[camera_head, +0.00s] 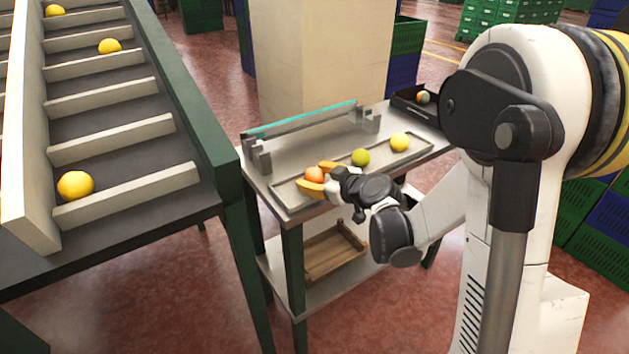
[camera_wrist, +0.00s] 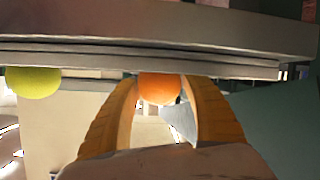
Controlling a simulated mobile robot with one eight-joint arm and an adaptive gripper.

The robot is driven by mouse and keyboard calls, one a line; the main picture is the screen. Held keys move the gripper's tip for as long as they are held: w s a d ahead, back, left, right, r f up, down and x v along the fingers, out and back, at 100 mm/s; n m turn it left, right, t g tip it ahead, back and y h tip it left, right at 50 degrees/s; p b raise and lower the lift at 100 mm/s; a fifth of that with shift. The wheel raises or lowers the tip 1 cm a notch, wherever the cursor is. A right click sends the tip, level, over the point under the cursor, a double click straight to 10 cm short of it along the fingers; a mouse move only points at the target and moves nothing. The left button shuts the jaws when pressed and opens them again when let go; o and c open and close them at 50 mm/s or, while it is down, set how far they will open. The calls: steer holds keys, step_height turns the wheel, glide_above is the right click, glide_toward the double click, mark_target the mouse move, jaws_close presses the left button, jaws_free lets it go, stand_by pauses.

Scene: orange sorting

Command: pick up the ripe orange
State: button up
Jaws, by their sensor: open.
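The ripe orange (camera_head: 315,174) lies at the left end of a shallow metal tray (camera_head: 290,196) on the table. My gripper (camera_head: 318,177) is open, with its yellow-orange fingers on either side of the orange. In the wrist view the orange (camera_wrist: 160,88) shows between the two open fingers (camera_wrist: 165,105). I cannot tell whether the fingers touch it. A yellow fruit (camera_head: 400,142) lies at the tray's right end.
A teal-topped bar (camera_head: 305,118) on metal brackets stands along the table's back. A dark box (camera_head: 410,107) holding a fruit is at the right end. A sloped conveyor (camera_head: 120,130) with yellow fruits stands left. A wooden crate (camera_head: 335,255) sits on the lower shelf.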

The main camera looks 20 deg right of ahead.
steer(key=c, duration=0.9)
steer(key=shift+r, duration=0.15)
